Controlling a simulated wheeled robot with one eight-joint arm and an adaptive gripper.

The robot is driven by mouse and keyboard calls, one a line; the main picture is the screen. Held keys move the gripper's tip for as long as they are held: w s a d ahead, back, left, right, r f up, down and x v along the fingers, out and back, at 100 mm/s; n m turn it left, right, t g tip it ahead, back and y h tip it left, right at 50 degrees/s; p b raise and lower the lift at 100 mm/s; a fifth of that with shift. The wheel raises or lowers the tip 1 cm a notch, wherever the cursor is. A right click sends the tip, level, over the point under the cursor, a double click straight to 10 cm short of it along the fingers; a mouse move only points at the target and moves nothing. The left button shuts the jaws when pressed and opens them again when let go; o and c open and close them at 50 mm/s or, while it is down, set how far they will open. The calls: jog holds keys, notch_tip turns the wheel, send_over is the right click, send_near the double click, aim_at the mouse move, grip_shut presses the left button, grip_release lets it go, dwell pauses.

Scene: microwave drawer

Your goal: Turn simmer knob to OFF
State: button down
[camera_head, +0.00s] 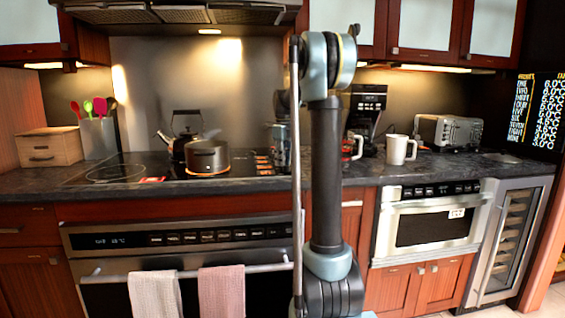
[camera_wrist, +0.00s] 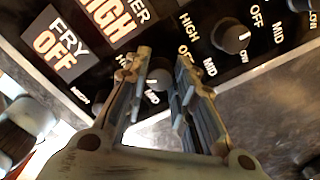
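In the wrist view a dark round knob (camera_wrist: 159,79) with a white pointer sits between the fingertips of my gripper (camera_wrist: 161,62). A MID label lies just below it. The fingers stand apart on either side of the knob; whether they touch it I cannot tell. A second knob (camera_wrist: 230,37) is to the upper right, with HIGH, OFF, MID and LOW around it. A display (camera_wrist: 112,20), its top word cut to "ER", reads HIGH. Another display (camera_wrist: 60,43) reads FRY OFF. In the head view my arm hides most of the cooktop's right end (camera_head: 264,160).
A pot (camera_head: 207,157) over a glowing ring and a kettle (camera_head: 184,135) stand on the cooktop left of my arm. A coffee maker (camera_head: 368,112), white mug (camera_head: 399,149) and toaster (camera_head: 449,132) are to the right. Towels (camera_head: 222,290) hang on the oven handle.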

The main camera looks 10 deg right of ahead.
jog(key=shift+n, duration=0.3)
jog(key=n, duration=0.9)
jog(key=shift+w+n, duration=0.1)
jog(key=shift+n, duration=0.3)
jog(key=n, duration=1)
jog(key=shift+n, duration=0.4)
jog(key=n, duration=0.5)
jog(key=shift+n, duration=0.3)
jog(key=n, duration=0.5)
jog(key=shift+d, duration=0.1)
jog(key=n, duration=0.5)
jog(key=shift+n, duration=0.4)
jog(key=n, duration=0.4)
